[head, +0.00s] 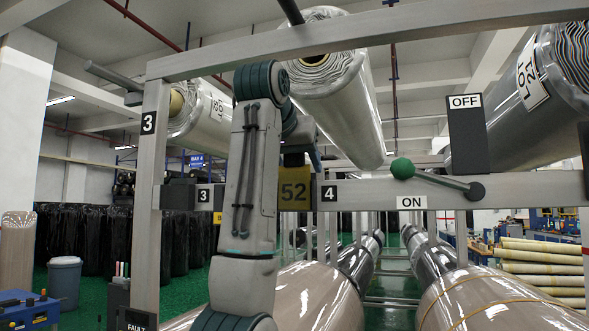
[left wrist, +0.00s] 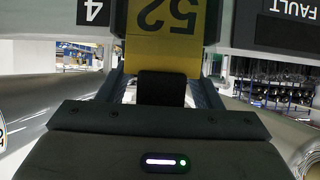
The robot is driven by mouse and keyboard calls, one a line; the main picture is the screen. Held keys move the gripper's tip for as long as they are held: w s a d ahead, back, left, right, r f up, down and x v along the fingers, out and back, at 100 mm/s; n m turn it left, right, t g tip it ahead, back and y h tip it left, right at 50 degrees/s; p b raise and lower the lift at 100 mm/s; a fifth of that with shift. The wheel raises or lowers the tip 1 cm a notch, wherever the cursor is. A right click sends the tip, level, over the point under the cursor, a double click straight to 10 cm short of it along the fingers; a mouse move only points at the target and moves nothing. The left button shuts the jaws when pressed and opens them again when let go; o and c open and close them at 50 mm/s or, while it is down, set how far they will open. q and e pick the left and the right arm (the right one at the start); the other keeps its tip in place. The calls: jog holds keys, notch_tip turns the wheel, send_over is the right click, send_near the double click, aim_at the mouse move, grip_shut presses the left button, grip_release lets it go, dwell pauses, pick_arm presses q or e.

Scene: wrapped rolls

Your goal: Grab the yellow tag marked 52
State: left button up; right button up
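The yellow tag (head: 294,193) marked 52 is at the grey crossbar, just left of the label 4. In the left wrist view the tag (left wrist: 163,48) appears upside down, with a black block (left wrist: 161,87) at its upper end. My left gripper (head: 299,158) is right above the tag, pointing down. In the left wrist view its two fingers (left wrist: 162,72) are spread on either side of the black block, with light gaps between. My left forearm stands in front of the crossbar. My right gripper is not in view.
A green-knobbed lever (head: 402,168) sits right of the tag, between an OFF plate (head: 466,101) and an ON plate (head: 411,203). A wrapped roll (head: 335,85) hangs above and behind the gripper. Grey posts (head: 150,190) frame the left side. More rolls lie below.

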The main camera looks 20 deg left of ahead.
pick_arm(q)
jog(key=c, duration=0.9)
jog(key=shift+r, duration=0.15)
